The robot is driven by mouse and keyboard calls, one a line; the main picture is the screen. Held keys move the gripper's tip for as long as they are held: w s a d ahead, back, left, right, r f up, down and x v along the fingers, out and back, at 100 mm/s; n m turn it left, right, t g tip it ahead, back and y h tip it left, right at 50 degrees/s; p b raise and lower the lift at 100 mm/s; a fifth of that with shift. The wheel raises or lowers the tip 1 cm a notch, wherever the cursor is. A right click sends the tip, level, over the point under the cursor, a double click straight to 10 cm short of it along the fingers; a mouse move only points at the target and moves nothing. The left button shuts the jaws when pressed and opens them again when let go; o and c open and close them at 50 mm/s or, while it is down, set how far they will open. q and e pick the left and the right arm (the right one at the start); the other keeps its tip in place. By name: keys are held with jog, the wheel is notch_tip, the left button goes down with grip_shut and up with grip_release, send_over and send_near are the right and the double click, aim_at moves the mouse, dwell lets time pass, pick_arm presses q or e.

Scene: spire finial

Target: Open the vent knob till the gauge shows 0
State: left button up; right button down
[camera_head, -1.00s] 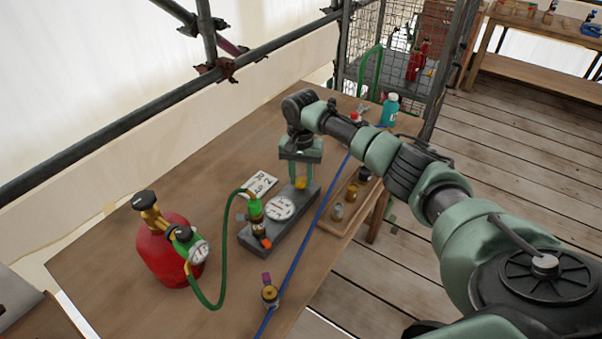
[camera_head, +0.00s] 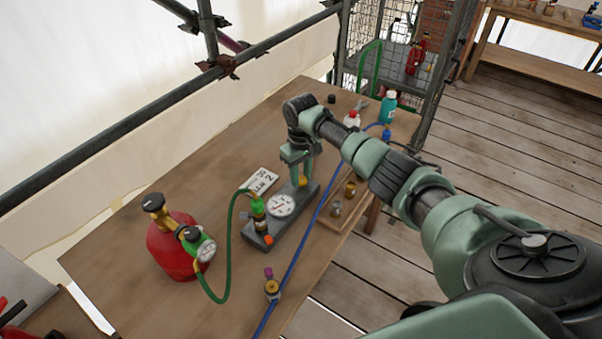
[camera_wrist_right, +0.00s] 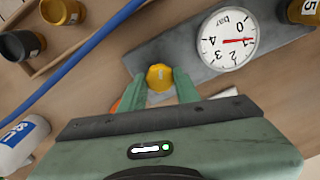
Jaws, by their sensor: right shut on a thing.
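The yellow vent knob (camera_head: 302,181) stands at the far end of a grey block (camera_head: 262,238) on the bench, and it also shows in the right wrist view (camera_wrist_right: 159,76). My right gripper (camera_wrist_right: 161,84) is shut on the knob, one finger on each side. It comes down from above in the head view (camera_head: 300,172). The round white bar gauge (camera_head: 281,204) sits on the block beside the knob. In the wrist view the gauge (camera_wrist_right: 227,39) appears turned over, its red needle pointing right, seemingly near 1, away from the 0. My left gripper is out of view.
A red cylinder (camera_head: 172,246) with its own gauge stands left, joined by a green hose (camera_head: 228,262). A blue hose (camera_head: 296,262) crosses right of the block. The front-left bench top is clear.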

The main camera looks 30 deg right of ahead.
aim_at(301, 178)
jog(key=shift+n, duration=0.6)
jog(key=c, duration=1)
grip_release()
jog(key=shift+c, duration=0.2)
jog(key=shift+r, duration=0.15)
notch_tip(301, 178, up, 8)
jog(key=shift+f+b, duration=0.15)
jog(key=shift+b, duration=0.4)
jog(key=shift+f, duration=0.15)
